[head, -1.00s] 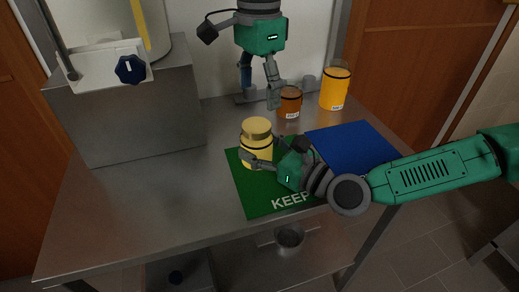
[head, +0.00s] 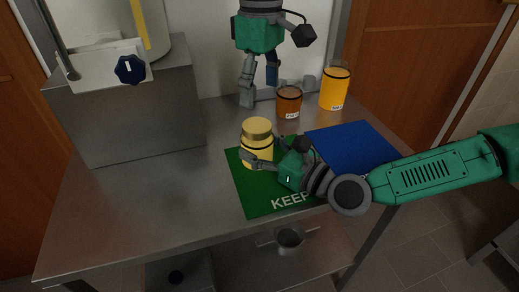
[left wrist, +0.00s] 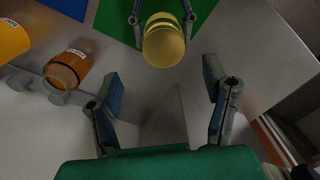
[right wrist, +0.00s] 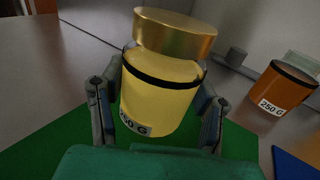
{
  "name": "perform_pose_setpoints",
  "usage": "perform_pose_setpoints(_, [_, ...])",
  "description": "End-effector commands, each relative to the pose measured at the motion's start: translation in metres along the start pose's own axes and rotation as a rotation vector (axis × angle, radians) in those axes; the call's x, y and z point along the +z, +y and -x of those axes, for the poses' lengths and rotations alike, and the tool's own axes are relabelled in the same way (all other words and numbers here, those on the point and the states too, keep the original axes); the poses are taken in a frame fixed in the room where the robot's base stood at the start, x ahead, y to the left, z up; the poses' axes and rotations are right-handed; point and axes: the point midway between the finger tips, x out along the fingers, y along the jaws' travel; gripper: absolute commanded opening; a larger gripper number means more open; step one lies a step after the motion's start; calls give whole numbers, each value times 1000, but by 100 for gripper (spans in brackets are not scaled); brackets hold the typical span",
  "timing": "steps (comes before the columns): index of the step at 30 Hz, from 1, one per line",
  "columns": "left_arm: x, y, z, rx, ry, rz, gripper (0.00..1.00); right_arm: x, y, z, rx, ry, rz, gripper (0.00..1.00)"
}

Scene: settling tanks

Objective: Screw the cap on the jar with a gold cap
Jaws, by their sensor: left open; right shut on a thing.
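The yellow jar (head: 257,154) stands upright on the green mat (head: 262,201). Its gold cap (head: 258,128) rests on top. In the right wrist view the cap (right wrist: 175,34) sits above the black band of the jar (right wrist: 158,102); I cannot tell how tight it is. My right gripper (head: 260,163) is shut on the jar's body, one finger on each side, below the cap. My left gripper (head: 259,88) is open and empty, behind and above the jar, fingers pointing down. In the left wrist view the cap (left wrist: 164,47) lies beyond my open fingertips.
A small orange jar (head: 289,103) and a taller orange-yellow jar (head: 335,92) stand at the back right. A blue mat (head: 352,146) lies right of the green one. A metal box with a dark knob (head: 130,69) stands at the left. The front-left tabletop is clear.

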Motion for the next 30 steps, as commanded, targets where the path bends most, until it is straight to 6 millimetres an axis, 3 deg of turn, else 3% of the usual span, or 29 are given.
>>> perform_pose_setpoints(16, [0,0,-6,-2,0,51,68,0,0,0,1,0,0,0])
perform_pose_setpoints(30, [0,0,-70,-2,-1,51,68,0,0,0,1,0,0,0])
